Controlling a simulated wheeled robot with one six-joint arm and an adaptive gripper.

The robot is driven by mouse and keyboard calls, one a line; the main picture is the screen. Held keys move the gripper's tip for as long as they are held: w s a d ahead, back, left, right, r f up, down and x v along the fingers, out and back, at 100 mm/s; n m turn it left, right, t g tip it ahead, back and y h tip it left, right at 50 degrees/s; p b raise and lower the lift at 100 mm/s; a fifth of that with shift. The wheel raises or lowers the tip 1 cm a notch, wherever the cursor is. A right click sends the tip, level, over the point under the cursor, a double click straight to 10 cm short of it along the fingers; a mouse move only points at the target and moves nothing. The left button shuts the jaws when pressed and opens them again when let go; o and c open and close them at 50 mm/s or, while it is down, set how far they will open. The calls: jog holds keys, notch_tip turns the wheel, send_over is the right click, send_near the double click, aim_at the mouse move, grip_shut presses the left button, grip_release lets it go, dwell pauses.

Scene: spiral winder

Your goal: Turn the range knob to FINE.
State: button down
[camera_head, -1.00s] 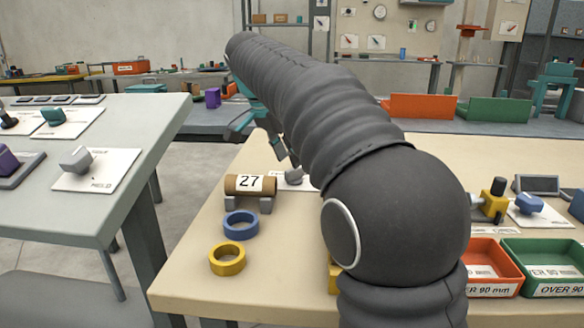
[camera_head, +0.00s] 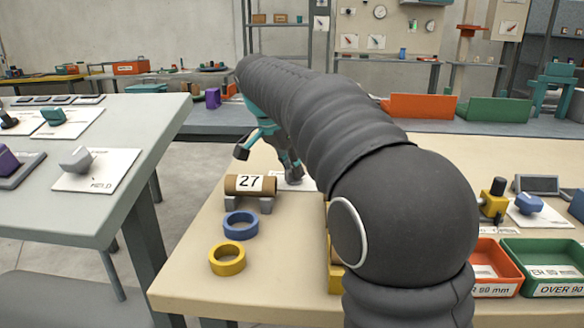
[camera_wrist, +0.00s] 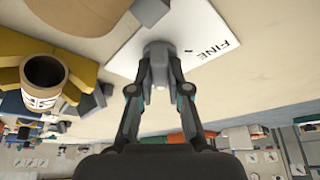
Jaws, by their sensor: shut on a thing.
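The range knob (camera_wrist: 158,70) is a grey knob on a white plate (camera_wrist: 204,32). In the wrist view it stands between the two fingers of my gripper (camera_wrist: 159,58), which is shut on it. The word FINE is printed on the plate to the right of the knob, with a small dark mark between them. Which way the knob points is not clear. In the head view my gripper (camera_head: 291,173) reaches down to the plate (camera_head: 303,184) behind the cardboard tube, and my arm hides much of that plate.
A cardboard tube labelled 27 (camera_head: 245,185) lies on grey supports close to my gripper. A blue ring (camera_head: 240,232) and a yellow ring (camera_head: 227,267) lie nearer. A red bin (camera_head: 497,290) and a green bin (camera_head: 545,252) stand at right. Another table (camera_head: 60,215) is at left.

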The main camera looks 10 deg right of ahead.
jog(key=shift+n, duration=0.4)
jog(key=n+t+y, duration=0.1)
jog(key=n, duration=0.2)
jog(key=shift+s+d+n, duration=0.1)
jog(key=shift+n, duration=0.3)
jog(key=n, duration=0.2)
jog(key=n+t+y, duration=0.1)
jog(key=n, duration=0.1)
jog(key=shift+d+y, duration=0.1)
jog(key=shift+y, duration=0.2)
jog(key=n+y, duration=0.1)
jog(key=n, duration=0.4)
jog(key=shift+d+t+y, duration=0.1)
jog(key=shift+t+y, duration=0.2)
jog(key=shift+y, duration=0.1)
jog(key=n+y, duration=0.1)
jog(key=n, duration=0.3)
jog(key=shift+y, duration=0.3)
jog(key=shift+n, duration=0.3)
jog(key=shift+g, duration=0.4)
jog(key=c, duration=1.1)
grip_release()
